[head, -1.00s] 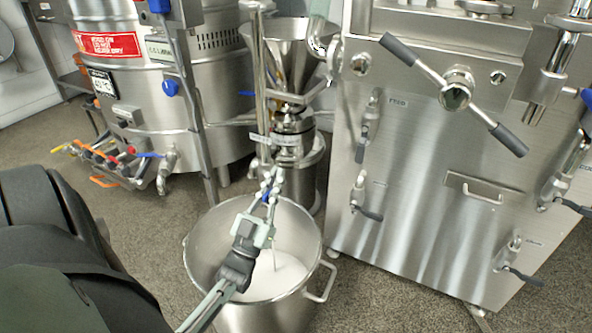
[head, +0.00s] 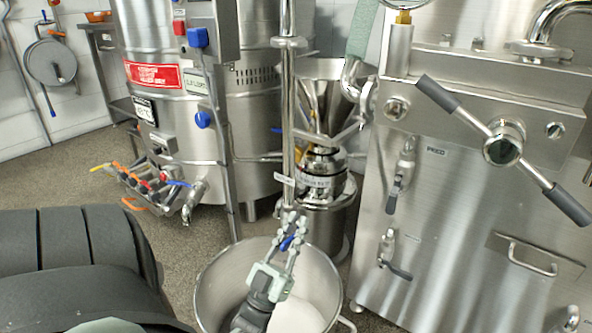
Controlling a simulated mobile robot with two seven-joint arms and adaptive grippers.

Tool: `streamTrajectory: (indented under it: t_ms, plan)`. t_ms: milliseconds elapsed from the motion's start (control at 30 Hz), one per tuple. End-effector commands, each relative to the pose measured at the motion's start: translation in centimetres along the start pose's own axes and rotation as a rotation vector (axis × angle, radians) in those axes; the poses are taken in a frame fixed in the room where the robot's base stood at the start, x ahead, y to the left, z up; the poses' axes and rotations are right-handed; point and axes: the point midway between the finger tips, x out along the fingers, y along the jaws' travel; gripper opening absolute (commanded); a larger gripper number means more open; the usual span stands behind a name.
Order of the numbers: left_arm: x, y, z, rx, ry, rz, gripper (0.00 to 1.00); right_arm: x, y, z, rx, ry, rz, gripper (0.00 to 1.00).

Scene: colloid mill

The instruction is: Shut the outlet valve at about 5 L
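The outlet valve sits low on the mill (head: 322,180), above the pail, mostly hidden by my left gripper (head: 294,218). Its blue handle (head: 286,243) shows between the fingers. The fingers are drawn in close on both sides of the handle and look shut on it. The steel pail (head: 215,284) stands on the floor under the outlet. White liquid (head: 298,316) lies in its bottom, cut off by the lower edge of the picture and partly hidden by my gripper. I cannot read a level or make out a stream. My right gripper is not in view.
A large steel tank (head: 262,120) with a red label and several coloured small valves (head: 150,185) stands at left behind. A steel cabinet machine (head: 460,220) with a crossbar handle (head: 502,148) stands close at right. A vertical steel pipe (head: 288,110) rises just behind my gripper.

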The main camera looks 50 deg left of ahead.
Motion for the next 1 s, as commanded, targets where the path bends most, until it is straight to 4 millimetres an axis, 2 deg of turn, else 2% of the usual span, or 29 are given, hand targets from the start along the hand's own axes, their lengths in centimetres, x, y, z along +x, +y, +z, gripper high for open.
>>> streamTrajectory:
  t_ms: [367,800,1000]
  plan:
    - [0.7,0.0,-0.6,0.001,0.003,0.001,0.17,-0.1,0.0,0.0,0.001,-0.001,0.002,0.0]
    - [6.1,0.0,-6.0,0.001,0.003,0.001,0.17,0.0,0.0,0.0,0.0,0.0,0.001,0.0]
    - [7.1,0.0,-7.0,0.0,0.0,0.0,0.17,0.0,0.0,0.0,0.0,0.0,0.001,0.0]
